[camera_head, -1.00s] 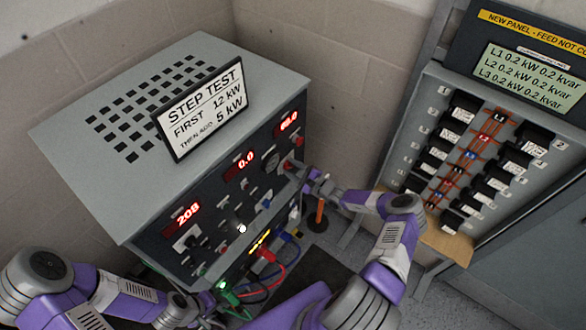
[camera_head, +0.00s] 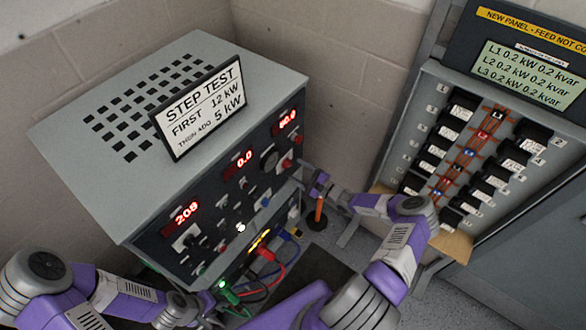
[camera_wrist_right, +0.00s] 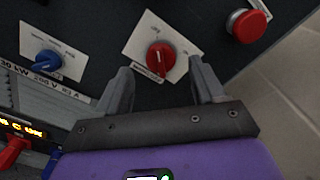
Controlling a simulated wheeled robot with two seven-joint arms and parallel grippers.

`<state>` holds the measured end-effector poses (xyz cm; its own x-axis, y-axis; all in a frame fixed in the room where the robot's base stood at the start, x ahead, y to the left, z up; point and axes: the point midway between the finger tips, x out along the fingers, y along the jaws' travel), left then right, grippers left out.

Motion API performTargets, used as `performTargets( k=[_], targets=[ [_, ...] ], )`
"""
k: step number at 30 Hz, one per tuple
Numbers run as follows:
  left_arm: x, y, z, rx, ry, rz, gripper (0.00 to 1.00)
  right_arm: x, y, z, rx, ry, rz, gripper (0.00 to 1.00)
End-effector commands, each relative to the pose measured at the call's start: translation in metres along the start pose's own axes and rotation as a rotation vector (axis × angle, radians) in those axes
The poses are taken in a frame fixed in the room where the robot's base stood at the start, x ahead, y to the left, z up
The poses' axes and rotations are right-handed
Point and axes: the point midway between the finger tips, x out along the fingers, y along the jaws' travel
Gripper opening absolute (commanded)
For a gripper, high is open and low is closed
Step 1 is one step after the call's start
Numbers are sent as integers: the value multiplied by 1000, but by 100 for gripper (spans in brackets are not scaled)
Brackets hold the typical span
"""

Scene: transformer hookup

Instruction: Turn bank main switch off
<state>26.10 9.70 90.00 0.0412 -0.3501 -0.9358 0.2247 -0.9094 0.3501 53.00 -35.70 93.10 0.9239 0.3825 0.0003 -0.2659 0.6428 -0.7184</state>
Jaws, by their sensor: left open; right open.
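The load bank (camera_head: 200,75) is a grey cabinet with a dark front panel. In the right wrist view a red rotary switch (camera_wrist_right: 160,58) sits on a white plate, its grip pointing roughly downward; the small plate lettering is unreadable. My right gripper (camera_wrist_right: 162,92) is open, its fingers apart below and either side of the red switch, with nothing between them. In the head view my right gripper (camera_head: 306,182) is at the panel's right edge. My left gripper (camera_head: 203,306) is low near the green plug, partly hidden by its arm; it is open.
A red mushroom button (camera_wrist_right: 248,24) is right of the switch, and a blue knob (camera_wrist_right: 48,62) is left. Coloured cables (camera_head: 268,262) plug in below the panel. An orange-handled tool (camera_head: 318,212) stands nearby. A breaker panel (camera_head: 480,150) stands at right.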

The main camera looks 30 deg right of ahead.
Motion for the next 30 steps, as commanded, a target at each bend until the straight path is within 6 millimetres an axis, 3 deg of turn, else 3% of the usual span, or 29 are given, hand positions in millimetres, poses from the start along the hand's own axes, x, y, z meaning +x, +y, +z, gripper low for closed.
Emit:
performTargets(
  k=[3,10,26,29,30],
  targets=[
    [2,-1,0,0,0,0,43,-20,0,-1,0,2,0,69],
    [3,-1,0,0,0,0,43,-37,1,0,0,0,1,69],
    [3,-1,0,0,0,0,43,-36,3,2,1,-4,8,69],
    [7,-3,0,0,0,0,43,-27,21,11,3,-27,67,69],
    [10,-4,0,0,0,0,43,-20,36,18,1,-44,116,69]
  ],
)
